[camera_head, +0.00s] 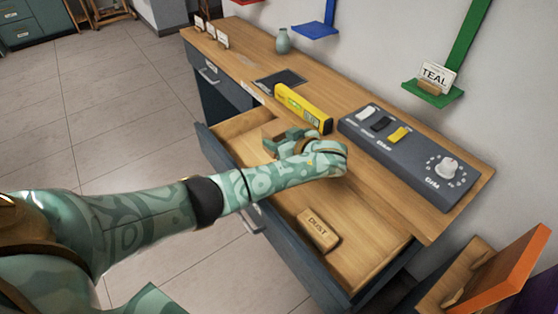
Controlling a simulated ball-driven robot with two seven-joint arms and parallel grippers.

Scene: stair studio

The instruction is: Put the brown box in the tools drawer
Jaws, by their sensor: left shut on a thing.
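The open drawer (370,245) of the wooden-topped desk is pulled out, with a bare wood inside. My left gripper (283,142) is over the far part of this drawer. It is shut on a small brown box (269,133), which is mostly hidden behind the fingers. I cannot tell whether the box touches the drawer floor. No tools label shows on the drawer front from here. My right gripper is not in view.
A brown block marked DUST (318,230) lies in the near part of the drawer. On the desk top (225,58) are a yellow level (303,108), a grey switch panel (412,155) and a vase (283,41). A green wall shelf (432,95) holds a TEAL card.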

